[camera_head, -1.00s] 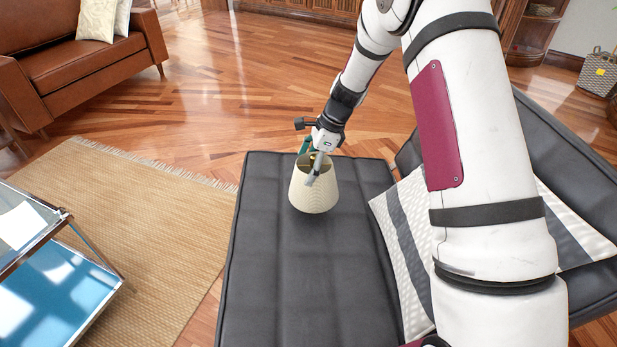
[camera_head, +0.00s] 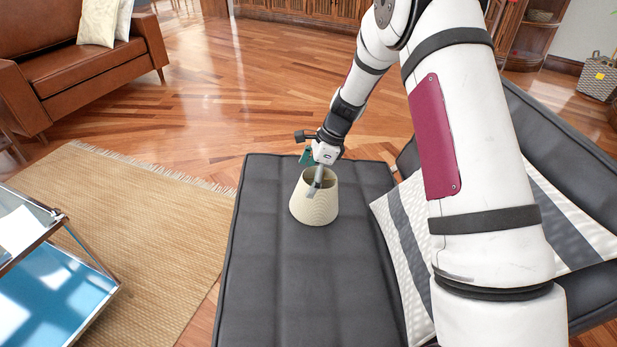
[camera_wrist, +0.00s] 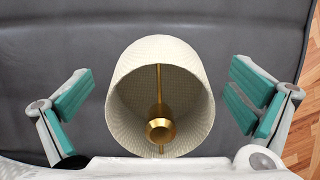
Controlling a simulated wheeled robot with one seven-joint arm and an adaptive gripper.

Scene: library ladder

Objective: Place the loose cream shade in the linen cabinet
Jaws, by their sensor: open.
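The cream shade (camera_head: 314,207) stands on the dark grey cushioned seat (camera_head: 290,290), its open top toward my gripper. In the wrist view, the shade (camera_wrist: 140,60) shows its hollow inside with a brass rod and knob. My gripper (camera_head: 315,176) is above the shade's rim, open. In the wrist view, the fingers of my gripper (camera_wrist: 160,97) are spread on both sides of the shade with gaps to it. Wooden cabinets (camera_head: 330,10) stand at the back; I cannot tell whether one is the linen cabinet.
A striped pillow (camera_head: 402,240) lies on the seat at right. A glass-topped table (camera_head: 45,285) is at left on a woven rug (camera_head: 150,240). A brown leather sofa (camera_head: 85,70) stands at upper left. The wood floor (camera_head: 230,100) between is clear. A basket (camera_head: 598,75) is at far right.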

